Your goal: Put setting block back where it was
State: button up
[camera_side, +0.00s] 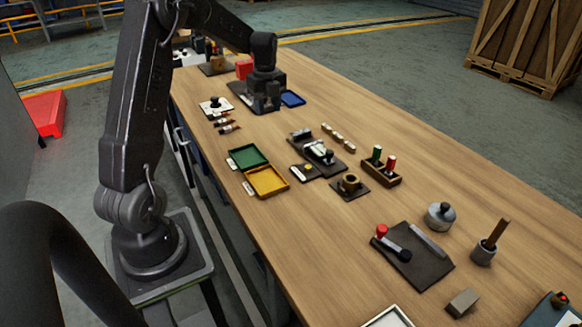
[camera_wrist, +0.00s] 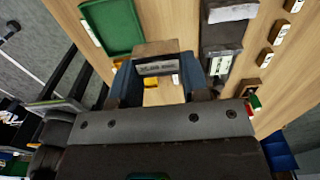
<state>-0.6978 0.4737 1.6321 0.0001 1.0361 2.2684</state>
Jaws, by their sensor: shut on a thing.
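My gripper (camera_wrist: 160,82) is shut on a block (camera_wrist: 155,67) with a brownish-grey top and a pale printed label on its face; I take it to be the setting block. The block sits between the two fingers in the wrist view. In the side view my gripper (camera_side: 263,104) is at the far part of the bench, beside the blue tray (camera_side: 292,99). The held block is hard to make out there. I cannot tell from these frames which spot on the bench is the block's own place.
A green tray (camera_side: 248,156) and a yellow tray (camera_side: 267,181) lie near the bench's left edge. A dark fixture (camera_side: 318,152) and a rack with green and red plugs (camera_side: 380,172) stand mid-bench. A red block (camera_side: 244,68) is behind my gripper.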

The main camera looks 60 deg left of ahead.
jog(key=s+d, duration=0.5)
jog(key=d, duration=0.4)
send_over(298, 209)
notch_tip(298, 209, down, 8)
jog(key=shift+s, duration=0.1)
jog(key=shift+d+f, duration=0.1)
jog(key=shift+f, duration=2)
jog(key=shift+f, duration=0.2)
jog(key=o, duration=1.1)
